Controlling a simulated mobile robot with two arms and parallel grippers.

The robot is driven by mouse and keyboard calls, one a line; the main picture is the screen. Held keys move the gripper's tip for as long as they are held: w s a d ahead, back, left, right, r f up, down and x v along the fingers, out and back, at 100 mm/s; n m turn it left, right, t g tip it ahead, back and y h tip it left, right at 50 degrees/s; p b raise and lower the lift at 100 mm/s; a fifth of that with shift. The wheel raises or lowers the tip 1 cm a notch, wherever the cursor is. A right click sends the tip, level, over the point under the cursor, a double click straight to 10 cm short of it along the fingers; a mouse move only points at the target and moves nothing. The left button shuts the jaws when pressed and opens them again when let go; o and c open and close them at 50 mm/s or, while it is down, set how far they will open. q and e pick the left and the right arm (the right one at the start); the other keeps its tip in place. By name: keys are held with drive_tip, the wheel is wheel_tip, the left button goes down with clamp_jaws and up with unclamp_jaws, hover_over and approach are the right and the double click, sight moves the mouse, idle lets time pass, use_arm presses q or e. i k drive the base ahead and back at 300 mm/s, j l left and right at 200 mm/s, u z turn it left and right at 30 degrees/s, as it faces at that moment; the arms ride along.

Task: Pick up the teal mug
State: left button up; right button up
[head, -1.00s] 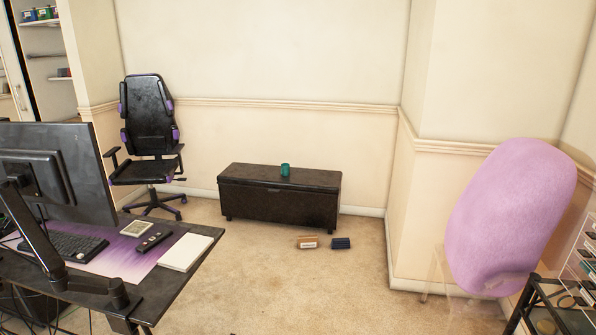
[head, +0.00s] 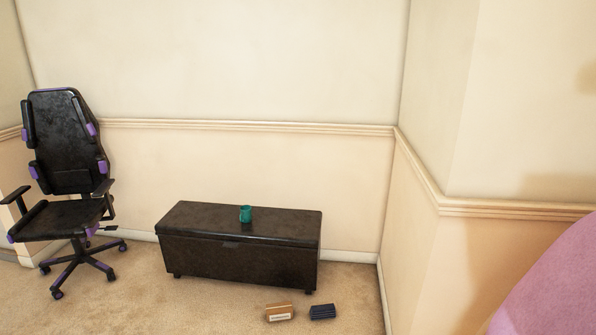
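The teal mug (head: 246,214) stands upright on top of a dark storage bench (head: 190,219), near the middle of its lid. The bench is against the back wall, some distance ahead of me. Neither of my grippers shows in the head view, so I cannot see whether they are open or shut.
A black and purple office chair (head: 66,155) stands left of the bench. A brown box (head: 279,312) and a dark blue box (head: 322,312) lie on the carpet in front of it. A pink furry chair (head: 556,290) is at the lower right. Carpet shows around the bench.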

sight(245, 216)
drive_tip(key=i+u, duration=0.2)
drive_tip(key=i, duration=0.7)
drive_tip(key=i+u, duration=0.25)
drive_tip(key=i, duration=0.65)
